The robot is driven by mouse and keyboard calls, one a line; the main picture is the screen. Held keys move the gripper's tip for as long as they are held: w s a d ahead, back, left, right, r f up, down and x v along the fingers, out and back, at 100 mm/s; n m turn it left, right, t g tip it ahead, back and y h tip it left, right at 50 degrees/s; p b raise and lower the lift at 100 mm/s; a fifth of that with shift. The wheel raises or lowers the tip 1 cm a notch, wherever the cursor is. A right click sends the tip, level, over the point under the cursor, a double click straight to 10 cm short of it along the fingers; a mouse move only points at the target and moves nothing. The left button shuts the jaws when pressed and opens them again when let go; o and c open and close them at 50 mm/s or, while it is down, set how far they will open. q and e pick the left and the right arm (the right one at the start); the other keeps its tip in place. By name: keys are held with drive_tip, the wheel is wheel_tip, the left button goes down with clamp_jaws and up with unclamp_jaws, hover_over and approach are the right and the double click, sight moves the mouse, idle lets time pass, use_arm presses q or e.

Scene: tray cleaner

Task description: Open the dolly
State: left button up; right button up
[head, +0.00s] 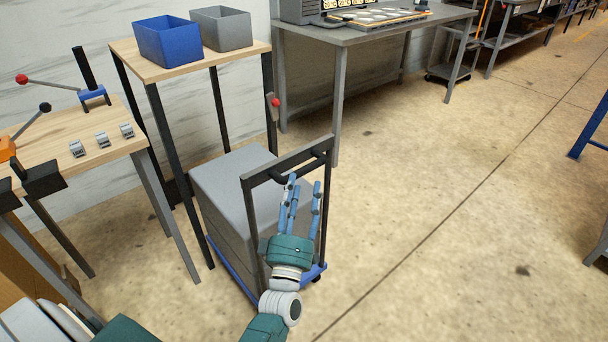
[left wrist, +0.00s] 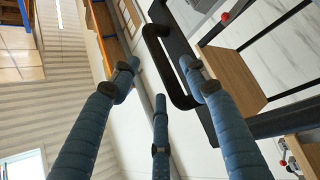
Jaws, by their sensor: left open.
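The dolly has a blue base (head: 240,282), a grey box-like load (head: 232,178) and a dark upright frame (head: 250,225) at its near right side. A dark handle (head: 313,157) is on the frame's upper part; in the left wrist view a black loop handle (left wrist: 153,62) shows just beyond the fingertips. My left gripper (head: 303,184) is open in front of the frame, its blue fingers pointing up toward the handle. Whether a finger touches the handle I cannot tell. My right gripper is not in view.
A wooden-topped table (head: 187,64) with a blue bin (head: 168,42) and a grey bin (head: 222,30) stands behind the dolly. A workbench (head: 110,148) with small metal parts is at left. A grey table (head: 372,34) is behind. The floor at right (head: 430,220) is clear.

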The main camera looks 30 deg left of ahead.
use_arm(q)
drive_tip(key=v, duration=0.6)
idle(0.3)
